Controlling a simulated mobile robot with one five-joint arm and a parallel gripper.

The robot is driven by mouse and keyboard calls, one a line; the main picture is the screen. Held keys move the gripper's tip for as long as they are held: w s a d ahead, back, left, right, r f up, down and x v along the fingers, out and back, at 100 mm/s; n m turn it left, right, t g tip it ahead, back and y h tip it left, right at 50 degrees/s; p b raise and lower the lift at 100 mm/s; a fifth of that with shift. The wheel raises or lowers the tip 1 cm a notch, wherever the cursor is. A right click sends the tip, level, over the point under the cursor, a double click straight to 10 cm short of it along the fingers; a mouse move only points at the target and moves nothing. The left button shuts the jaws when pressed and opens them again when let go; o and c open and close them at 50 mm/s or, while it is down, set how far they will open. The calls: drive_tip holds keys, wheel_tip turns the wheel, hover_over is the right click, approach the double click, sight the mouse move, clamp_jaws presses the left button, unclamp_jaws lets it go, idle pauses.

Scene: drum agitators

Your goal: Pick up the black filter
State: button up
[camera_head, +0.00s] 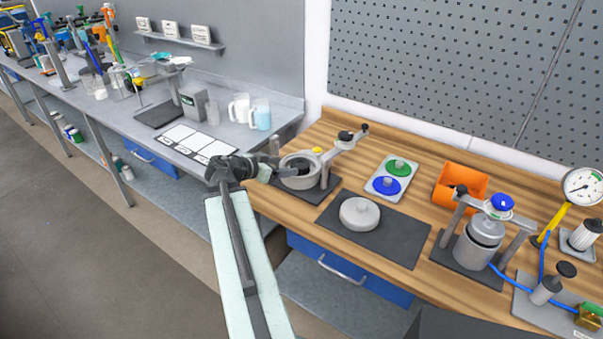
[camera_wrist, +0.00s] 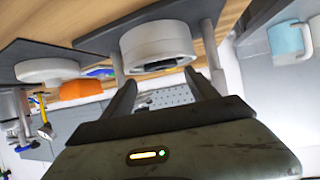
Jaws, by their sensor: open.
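A grey-white round pot (camera_head: 312,162) stands on a dark mat at the left end of the wooden bench. Its inside looks dark, and I cannot clearly make out the black filter there. The pot (camera_wrist: 138,44) shows at the top middle of the wrist view, with a dark round opening.
A clamp arm with a black knob (camera_head: 346,136) rises beside the pot. A round grey lid (camera_head: 360,213) lies on a dark mat (camera_head: 395,236) to the right. Behind are a plate with green and blue discs (camera_head: 386,186) and an orange bin (camera_head: 452,203). A clamped vessel (camera_head: 474,250) stands farther right.

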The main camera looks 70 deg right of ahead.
sight(299, 164)
drive_tip(key=shift+b+x, duration=0.45)
drive_tip(key=shift+x, duration=0.5)
drive_tip(key=b+x, duration=0.2)
drive_tip(key=x, duration=0.4)
drive_tip(key=shift+r, duration=0.1)
drive_tip(key=c, duration=1)
drive_tip(key=shift+r, duration=0.2)
